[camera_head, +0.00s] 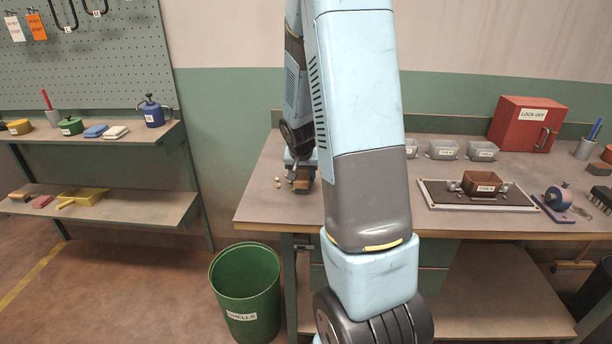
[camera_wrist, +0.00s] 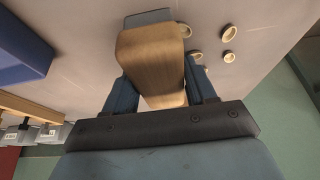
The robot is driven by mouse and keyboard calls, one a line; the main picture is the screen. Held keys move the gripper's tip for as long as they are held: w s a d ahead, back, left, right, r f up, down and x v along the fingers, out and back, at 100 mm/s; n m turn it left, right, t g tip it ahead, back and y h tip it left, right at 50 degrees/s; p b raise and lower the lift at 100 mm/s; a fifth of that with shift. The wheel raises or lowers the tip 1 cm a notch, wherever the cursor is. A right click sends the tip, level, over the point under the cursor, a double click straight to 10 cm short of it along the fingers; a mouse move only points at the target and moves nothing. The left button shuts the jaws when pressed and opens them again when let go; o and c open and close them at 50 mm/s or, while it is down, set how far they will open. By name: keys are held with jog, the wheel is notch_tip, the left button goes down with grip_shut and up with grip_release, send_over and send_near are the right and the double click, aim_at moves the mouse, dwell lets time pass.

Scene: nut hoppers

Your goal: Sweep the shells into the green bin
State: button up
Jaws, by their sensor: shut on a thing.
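My gripper (camera_head: 300,170) is low over the left part of the workbench, shut on a wooden block (camera_wrist: 152,60). The block has a grey strip at its far end; I cannot tell whether it has bristles. It also shows in the head view (camera_head: 302,185), at the bench top. Several small pale ring-like shells (camera_wrist: 229,33) lie on the bench beside the block, to its right in the wrist view. In the head view the shells (camera_head: 278,184) are left of the gripper. The green bin (camera_head: 246,290), labelled SHELLS, stands on the floor below the bench's left end, its mouth open.
My arm hides the bench middle. A tray (camera_head: 440,200) with a brown hopper (camera_head: 482,183) is on the right; grey hoppers (camera_head: 443,149) and a red box (camera_head: 523,123) stand behind. A blue object (camera_wrist: 22,50) is near my gripper. Shelves (camera_head: 100,205) stand left.

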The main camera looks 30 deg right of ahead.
aim_at(289, 181)
jog(key=shift+w+a, duration=0.6)
jog(key=shift+a, duration=0.25)
jog(key=shift+w+a, duration=0.55)
jog(key=shift+a, duration=0.3)
jog(key=shift+a, duration=0.15)
jog(key=shift+w+a, duration=0.45)
jog(key=shift+a, duration=0.2)
jog(key=shift+w+a, duration=0.4)
jog(key=shift+a, duration=0.2)
jog(key=shift+a, duration=0.1)
jog(key=shift+w+a, duration=0.45)
jog(key=shift+a, duration=0.15)
jog(key=shift+w+a, duration=0.4)
jog(key=shift+a, duration=0.2)
jog(key=shift+w+a, duration=0.1)
jog(key=shift+w+a, duration=0.55)
jog(key=shift+a, duration=0.3)
jog(key=shift+w+a, duration=0.5)
jog(key=shift+a, duration=0.3)
jog(key=shift+w+a, duration=0.55)
jog(key=shift+a, duration=0.3)
